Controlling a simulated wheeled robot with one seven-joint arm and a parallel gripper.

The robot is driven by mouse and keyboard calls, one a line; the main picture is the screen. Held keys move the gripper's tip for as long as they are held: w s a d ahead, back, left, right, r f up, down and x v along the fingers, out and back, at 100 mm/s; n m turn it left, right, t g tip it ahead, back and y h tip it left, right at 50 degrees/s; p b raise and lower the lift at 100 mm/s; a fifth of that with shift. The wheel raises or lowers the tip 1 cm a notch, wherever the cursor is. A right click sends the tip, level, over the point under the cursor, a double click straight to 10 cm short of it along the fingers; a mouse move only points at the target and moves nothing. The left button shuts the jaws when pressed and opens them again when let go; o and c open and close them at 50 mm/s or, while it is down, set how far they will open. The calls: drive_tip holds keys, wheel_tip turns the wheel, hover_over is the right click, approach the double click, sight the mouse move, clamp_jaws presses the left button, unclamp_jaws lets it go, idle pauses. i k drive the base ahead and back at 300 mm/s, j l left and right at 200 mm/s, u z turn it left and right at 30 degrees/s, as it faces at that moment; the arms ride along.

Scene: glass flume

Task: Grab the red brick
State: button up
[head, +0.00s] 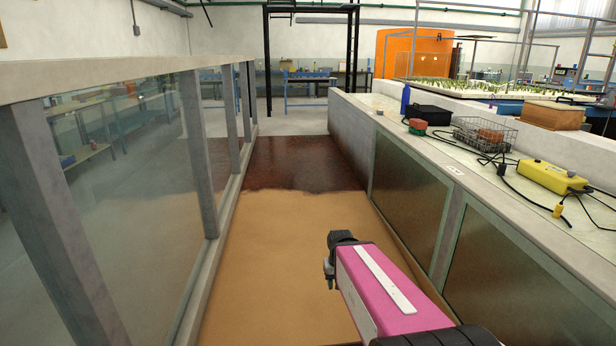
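A reddish-brown, brick-like block (491,134) shows at the wire basket (484,139) on the right-hand ledge. The mesh partly covers it, and I cannot tell for sure that it is the red brick. A small red and green object (417,127) lies nearer the ledge's left edge. My pink arm reaches in from the bottom right, over the sandy flume floor. The dark end of my arm (335,258) is well apart from the ledge and touches nothing visible. Its fingers cannot be made out.
Glass walls on both sides bound the flume. The sandy floor (290,225) ahead is clear.

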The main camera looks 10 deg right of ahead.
sight(418, 124)
drive_tip(key=i, duration=1.75)
